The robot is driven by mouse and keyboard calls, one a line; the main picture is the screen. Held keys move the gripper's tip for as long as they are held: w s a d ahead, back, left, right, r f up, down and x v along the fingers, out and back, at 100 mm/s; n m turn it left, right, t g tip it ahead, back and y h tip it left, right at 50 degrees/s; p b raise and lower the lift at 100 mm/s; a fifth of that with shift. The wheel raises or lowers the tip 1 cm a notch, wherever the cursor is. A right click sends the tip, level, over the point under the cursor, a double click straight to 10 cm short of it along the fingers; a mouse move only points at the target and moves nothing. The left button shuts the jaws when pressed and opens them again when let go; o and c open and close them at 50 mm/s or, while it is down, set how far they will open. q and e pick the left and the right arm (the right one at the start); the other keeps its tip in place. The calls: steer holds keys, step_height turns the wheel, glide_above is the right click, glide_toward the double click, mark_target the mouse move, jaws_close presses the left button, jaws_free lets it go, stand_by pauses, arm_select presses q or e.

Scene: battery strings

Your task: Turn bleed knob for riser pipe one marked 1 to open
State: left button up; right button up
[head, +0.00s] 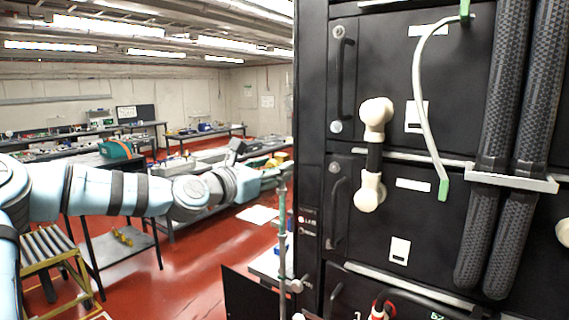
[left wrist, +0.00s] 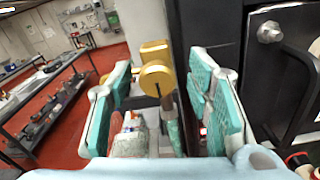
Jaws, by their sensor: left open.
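My left gripper (head: 270,178) reaches in from the left, level, to the upper end of a thin greenish riser pipe (head: 283,232) beside the black cabinet. In the left wrist view my left gripper (left wrist: 162,72) is open, with its teal pads apart. A round gold knob (left wrist: 157,76) with a dark line on its face shows between the pads, with a gap on each side. A second gold part (left wrist: 154,48) sits just behind it. I cannot read a mark 1 on either. My right gripper is not in view.
The black battery cabinet (head: 310,120) stands close on the right, with handles, cream connectors (head: 368,192), a pale cable (head: 418,80) and thick black hoses (head: 500,130). Benches (head: 110,228) and red floor (head: 190,265) lie to the left and behind.

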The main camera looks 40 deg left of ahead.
arm_select(q)
steer(key=shift+s+a+r, duration=0.15)
steer(key=shift+s+r, duration=0.1)
steer(key=shift+s, duration=0.5)
steer(key=shift+c, duration=0.3)
steer(key=shift+s, duration=0.1)
steer(key=c, duration=0.3)
steer(key=shift+w, duration=0.2)
steer(key=c, duration=0.7)
jaws_close()
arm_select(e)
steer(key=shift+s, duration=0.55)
